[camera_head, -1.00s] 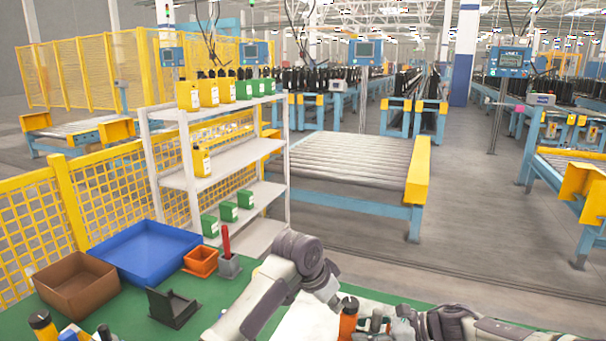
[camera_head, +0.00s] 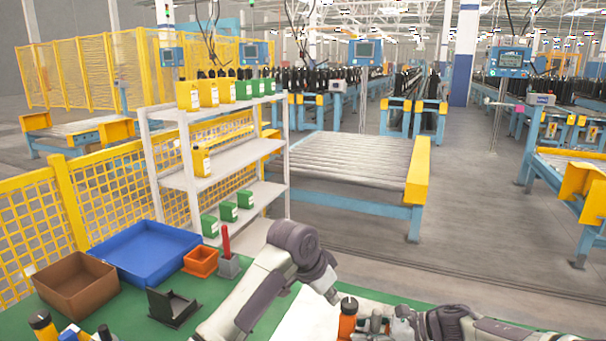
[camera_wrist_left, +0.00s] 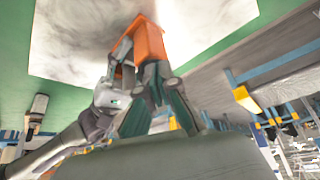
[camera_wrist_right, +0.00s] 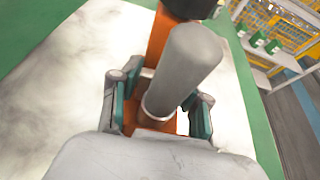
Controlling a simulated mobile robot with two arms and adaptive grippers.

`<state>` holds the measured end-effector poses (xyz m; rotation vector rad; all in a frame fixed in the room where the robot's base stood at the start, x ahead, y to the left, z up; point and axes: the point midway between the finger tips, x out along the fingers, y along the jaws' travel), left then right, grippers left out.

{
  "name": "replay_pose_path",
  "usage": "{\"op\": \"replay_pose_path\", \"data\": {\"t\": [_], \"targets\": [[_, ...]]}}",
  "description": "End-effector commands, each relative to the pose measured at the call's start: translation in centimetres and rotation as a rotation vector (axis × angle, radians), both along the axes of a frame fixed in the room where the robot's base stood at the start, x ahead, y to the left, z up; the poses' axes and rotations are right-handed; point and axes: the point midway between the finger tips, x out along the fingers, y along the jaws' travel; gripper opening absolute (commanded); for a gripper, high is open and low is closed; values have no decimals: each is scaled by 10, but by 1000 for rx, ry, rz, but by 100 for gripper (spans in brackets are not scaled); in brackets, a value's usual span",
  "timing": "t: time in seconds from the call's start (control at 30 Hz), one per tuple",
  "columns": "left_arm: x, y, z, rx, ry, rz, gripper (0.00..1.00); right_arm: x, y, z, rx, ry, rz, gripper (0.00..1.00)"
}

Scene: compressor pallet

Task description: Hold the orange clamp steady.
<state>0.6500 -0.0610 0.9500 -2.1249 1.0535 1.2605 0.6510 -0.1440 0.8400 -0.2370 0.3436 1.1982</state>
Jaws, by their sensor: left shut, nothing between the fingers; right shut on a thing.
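The orange clamp (camera_head: 347,325) has a dark top and stands on the white sheet at the front of the table. It also shows in the left wrist view (camera_wrist_left: 149,42) and right wrist view (camera_wrist_right: 158,48). My right gripper (camera_wrist_right: 160,108) is shut on the clamp, with a finger on each side of it. A thick grey cylinder (camera_wrist_right: 185,65) rises between the fingers and hides part of the clamp. My left gripper (camera_wrist_left: 156,78) is shut and empty, its tips close to the clamp; I cannot tell whether they touch it.
On the green table's left are a brown bin (camera_head: 76,290), a blue tray (camera_head: 150,252), a small orange bin (camera_head: 200,262), a grey holder with a red item (camera_head: 228,265) and a black stand (camera_head: 172,308). A white shelf (camera_head: 225,156) stands behind.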

Motion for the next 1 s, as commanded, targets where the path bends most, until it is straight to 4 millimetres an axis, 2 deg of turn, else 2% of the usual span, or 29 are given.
{"op": "replay_pose_path", "data": {"t": [0.2, 0.33, 0.67, 0.87, 1.0], "targets": [[0, 0, 27, 1, -1, 0, 0, 1, -1, 0, 0, 1, -4, 0], [0, 0, 36, 1, 0, 0, 0, 1, -1, 0, 0, 0, -4, 0], [-1, -1, 38, 2, 0, 0, 0, 1, -2, 0, -1, 0, -6, 0], [-21, -19, 47, 3, -1, -2, 0, 1, -2, 0, -1, -1, -6, 0], [-24, -21, 41, 3, 4, 0, 0, 1, -2, 0, -1, 0, -6, 0]]}}
